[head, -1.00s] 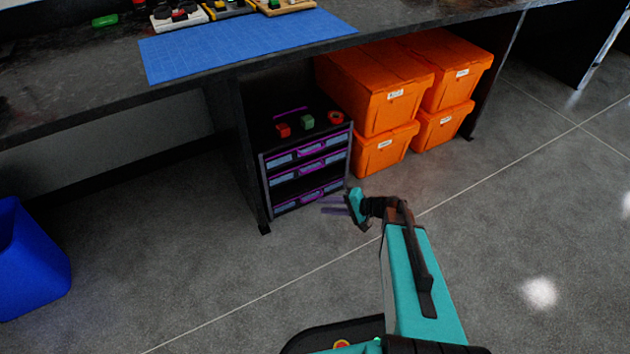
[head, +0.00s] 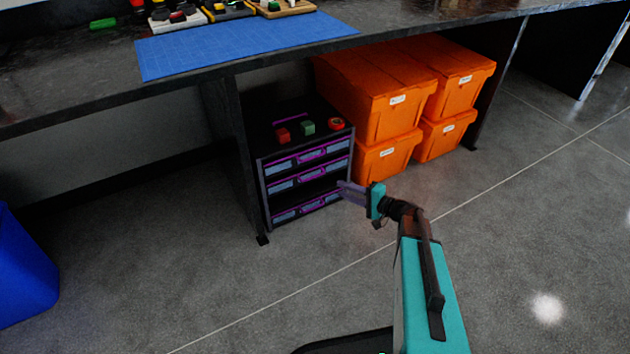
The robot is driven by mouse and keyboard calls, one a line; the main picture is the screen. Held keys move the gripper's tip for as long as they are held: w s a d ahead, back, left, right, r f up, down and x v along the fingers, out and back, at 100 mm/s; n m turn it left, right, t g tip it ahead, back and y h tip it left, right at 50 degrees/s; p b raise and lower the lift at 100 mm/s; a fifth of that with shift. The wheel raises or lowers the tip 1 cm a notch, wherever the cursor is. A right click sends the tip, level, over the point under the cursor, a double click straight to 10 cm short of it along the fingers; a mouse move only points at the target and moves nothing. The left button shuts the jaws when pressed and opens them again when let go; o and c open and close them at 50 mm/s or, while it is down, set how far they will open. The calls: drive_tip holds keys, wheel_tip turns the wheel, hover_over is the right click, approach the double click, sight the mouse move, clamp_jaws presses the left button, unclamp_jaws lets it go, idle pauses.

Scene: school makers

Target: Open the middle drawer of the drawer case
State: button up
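The drawer case (head: 263,192) is a dark case under the workbench, with rows of grey-blue drawer fronts and purple handles. The middle drawer (head: 283,187) has its purple handle (head: 311,177) at the centre of its front and looks flush with the case. A dark band lies between it and the bottom drawer (head: 285,216). My gripper (head: 346,190) is at the right front edge of the case, its purple-grey fingers pointing left. The fingers overlap in this view, so their opening is unclear. I cannot tell whether they touch the case.
A red block (head: 283,136), a green block (head: 308,128) and a red-orange round thing (head: 336,124) sit on the case. Orange bins (head: 390,130) are stacked close on its right. A table leg (head: 237,160) stands at its left. The floor (head: 230,290) in front is clear.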

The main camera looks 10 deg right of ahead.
drive_tip(key=b+x, duration=0.4)
drive_tip(key=x, duration=0.9)
drive_tip(key=shift+w+a, duration=0.25)
drive_tip(key=shift+c, duration=0.4)
clamp_jaws()
drive_tip(key=shift+f, duration=0.1)
idle(0.7)
